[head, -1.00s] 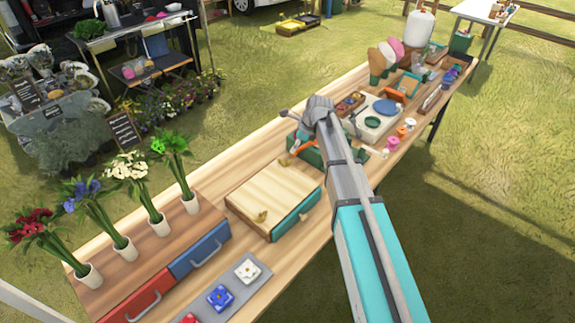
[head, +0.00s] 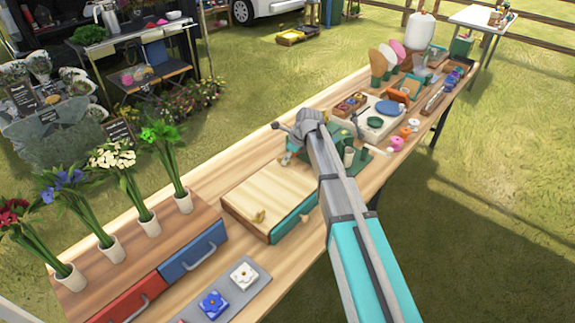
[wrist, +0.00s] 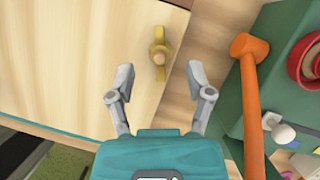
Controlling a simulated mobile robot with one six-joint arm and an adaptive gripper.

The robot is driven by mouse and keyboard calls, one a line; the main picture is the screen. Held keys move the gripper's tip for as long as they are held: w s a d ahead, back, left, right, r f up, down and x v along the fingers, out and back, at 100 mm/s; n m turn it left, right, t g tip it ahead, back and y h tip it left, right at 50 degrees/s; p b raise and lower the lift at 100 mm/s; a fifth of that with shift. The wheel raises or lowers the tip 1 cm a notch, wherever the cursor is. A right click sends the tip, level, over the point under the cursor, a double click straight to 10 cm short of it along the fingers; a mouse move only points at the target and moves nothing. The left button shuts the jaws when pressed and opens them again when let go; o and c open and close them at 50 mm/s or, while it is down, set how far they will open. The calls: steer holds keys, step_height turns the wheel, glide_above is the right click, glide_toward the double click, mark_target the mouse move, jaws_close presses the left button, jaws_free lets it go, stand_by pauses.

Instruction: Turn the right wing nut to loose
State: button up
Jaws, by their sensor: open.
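A brass wing nut (wrist: 159,52) sits on a pale wooden board (wrist: 60,60) in the wrist view, near the board's right edge. Its wings run roughly up and down the picture. My gripper (wrist: 161,84) is open and empty, with one fingertip to each side of the nut's line, a little below it in the picture. I cannot tell the height of the tips above the board. In the head view another wing nut (head: 258,216) shows on the front part of the wooden box (head: 245,195). The nut under my gripper (head: 287,158) is not clear there.
A green box (wrist: 285,105) with an orange handle (wrist: 246,90) lies right of the board in the wrist view. Red and blue drawers (head: 190,255) and potted flowers (head: 150,224) stand left on the bench. The bench's far right holds many items.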

steer(key=shift+b+x, duration=0.7)
steer(key=shift+x, duration=0.4)
jaws_close()
steer(key=shift+d, duration=0.2)
steer(key=shift+a, duration=0.1)
